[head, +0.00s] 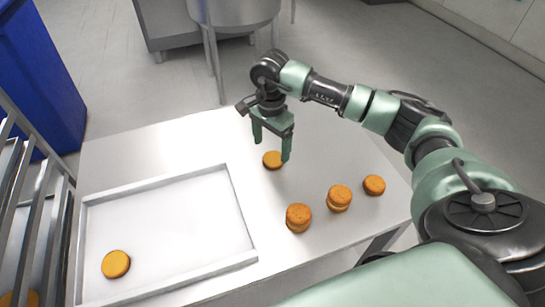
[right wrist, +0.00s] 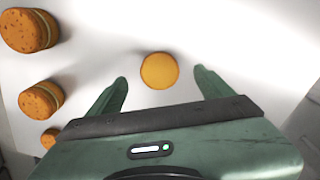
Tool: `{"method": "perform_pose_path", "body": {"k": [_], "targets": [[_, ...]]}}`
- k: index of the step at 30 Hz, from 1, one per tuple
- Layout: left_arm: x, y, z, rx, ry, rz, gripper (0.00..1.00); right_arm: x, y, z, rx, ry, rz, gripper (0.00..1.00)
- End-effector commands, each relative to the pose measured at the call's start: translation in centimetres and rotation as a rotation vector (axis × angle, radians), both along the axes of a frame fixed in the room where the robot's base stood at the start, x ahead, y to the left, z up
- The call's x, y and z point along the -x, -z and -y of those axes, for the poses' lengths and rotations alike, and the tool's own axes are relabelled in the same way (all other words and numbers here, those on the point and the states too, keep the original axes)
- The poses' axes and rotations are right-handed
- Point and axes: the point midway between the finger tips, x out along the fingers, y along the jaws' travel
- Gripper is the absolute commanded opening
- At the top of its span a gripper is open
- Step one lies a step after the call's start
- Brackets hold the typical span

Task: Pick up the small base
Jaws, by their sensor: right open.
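A flat golden round (head: 272,160), which looks like the small base, lies on the metal table near its far side. It also shows in the right wrist view (right wrist: 160,70), centred between the fingertips and apart from both. My right gripper (head: 271,146) is open, pointing down above and around this round, with nothing held. Its two green fingers also show in the right wrist view (right wrist: 160,80). My left gripper is not in view.
Two filled rounds (head: 298,217) (head: 339,197) and a smaller round (head: 374,185) stand to the right on the table. A shallow tray (head: 240,215) at left holds one golden round (head: 115,264). A metal rack (head: 52,240) stands at the left edge.

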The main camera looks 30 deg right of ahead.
Motion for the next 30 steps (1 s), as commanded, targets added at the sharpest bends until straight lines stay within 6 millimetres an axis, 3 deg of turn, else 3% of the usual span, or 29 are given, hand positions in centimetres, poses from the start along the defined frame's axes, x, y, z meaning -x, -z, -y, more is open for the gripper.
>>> {"method": "perform_pose_path", "body": {"k": [4,9,17,18,22,23,30], "targets": [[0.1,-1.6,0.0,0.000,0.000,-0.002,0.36,0.2,1.9,0.4,-0.002,0.002,-0.007,0.81],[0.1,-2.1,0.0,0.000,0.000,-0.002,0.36,0.1,4.2,0.4,-0.004,0.000,-0.002,0.81],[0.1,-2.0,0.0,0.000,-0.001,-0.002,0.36,0.1,4.7,0.4,-0.003,0.000,0.001,0.81],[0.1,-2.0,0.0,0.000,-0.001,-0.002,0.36,0.1,4.7,0.4,-0.003,0.000,0.001,0.78],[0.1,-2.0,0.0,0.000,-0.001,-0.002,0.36,0.1,4.7,0.4,-0.003,0.000,0.001,0.42],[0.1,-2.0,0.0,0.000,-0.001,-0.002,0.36,0.1,4.7,0.4,-0.003,0.000,0.001,0.37],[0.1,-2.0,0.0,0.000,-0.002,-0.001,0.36,0.1,4.7,0.4,-0.004,0.000,0.001,0.37]]}}
